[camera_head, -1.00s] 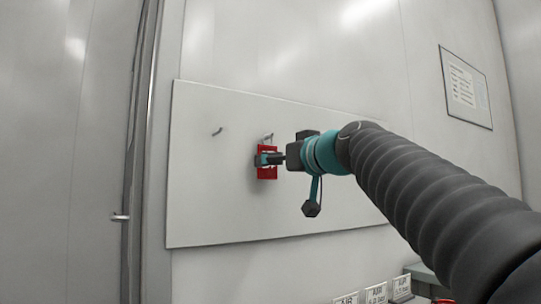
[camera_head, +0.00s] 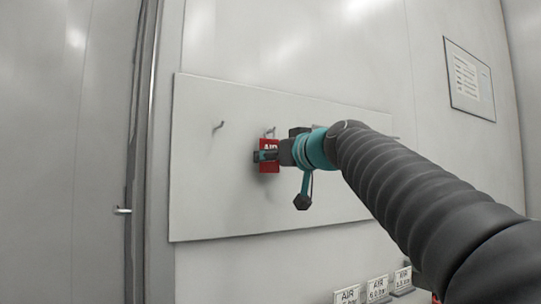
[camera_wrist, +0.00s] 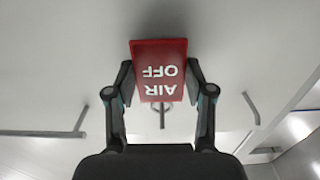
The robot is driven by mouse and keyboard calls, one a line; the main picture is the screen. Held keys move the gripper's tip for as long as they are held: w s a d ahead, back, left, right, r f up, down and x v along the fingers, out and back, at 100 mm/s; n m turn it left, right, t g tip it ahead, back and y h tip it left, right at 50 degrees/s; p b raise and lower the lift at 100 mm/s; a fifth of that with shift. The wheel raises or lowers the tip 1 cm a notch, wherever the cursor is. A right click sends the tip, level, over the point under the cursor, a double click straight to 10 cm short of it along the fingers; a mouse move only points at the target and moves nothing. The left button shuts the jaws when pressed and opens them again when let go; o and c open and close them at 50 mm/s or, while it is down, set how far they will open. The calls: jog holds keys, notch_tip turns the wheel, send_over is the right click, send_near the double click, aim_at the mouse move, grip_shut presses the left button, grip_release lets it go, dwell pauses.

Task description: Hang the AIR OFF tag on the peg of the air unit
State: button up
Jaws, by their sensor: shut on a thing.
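My gripper (camera_head: 265,156) is shut on the red AIR OFF tag (camera_wrist: 159,70), one finger on each side edge in the wrist view. The white lettering reads upside down there. In the head view, the tag (camera_head: 270,168) is in front of the white board, partly covered by the gripper. A thin metal peg (camera_head: 270,130) shows just above the tag; the wrist view shows a peg (camera_wrist: 162,117) just past the tag's lettered edge. I cannot tell whether the tag touches it or whether its hole is around it.
The white board (camera_head: 200,200) has another peg (camera_head: 218,125) to the left. The wrist view shows pegs at left (camera_wrist: 50,133) and right (camera_wrist: 250,108). AIR label plates (camera_head: 377,288) stand below. A notice (camera_head: 468,80) hangs at upper right.

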jog(key=shift+r+p, duration=0.5)
jog(key=shift+r, duration=0.2)
dwell(0.6)
jog(key=shift+s+d, duration=0.1)
jog(key=shift+s, duration=0.05)
jog(key=shift+b+v, duration=1.65)
jog(key=shift+v, duration=1.2)
notch_tip(320, 180, up, 2)
jog(key=shift+p, duration=1.05)
